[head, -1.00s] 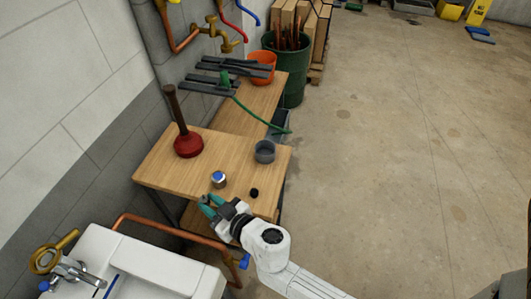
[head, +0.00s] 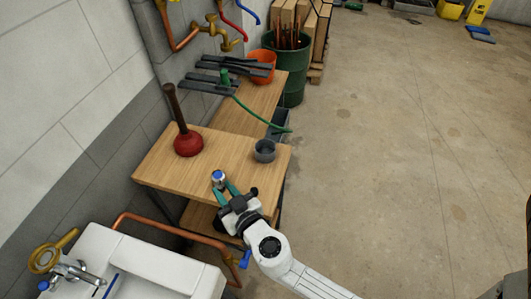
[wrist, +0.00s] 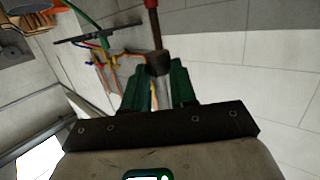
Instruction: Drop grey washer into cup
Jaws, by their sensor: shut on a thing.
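My gripper (head: 226,187) is over the near part of the wooden table, its teal fingers pointing toward the wall. In the wrist view, the fingers (wrist: 157,80) are closed around a small dark grey-brown piece, which I take as the grey washer (wrist: 158,63). In the head view, I cannot make out the washer at the fingertips. The open grey cup (head: 264,151) stands upright near the table's right edge, beyond and to the right of my gripper, apart from it.
A blue-topped pale object (head: 218,177) stands right by my fingertips; I cannot tell if they touch. A red plunger (head: 188,144) with a tall handle stands at the table's back left. A small black object (head: 254,191) shows beside my gripper. A white sink (head: 130,262) is at lower left.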

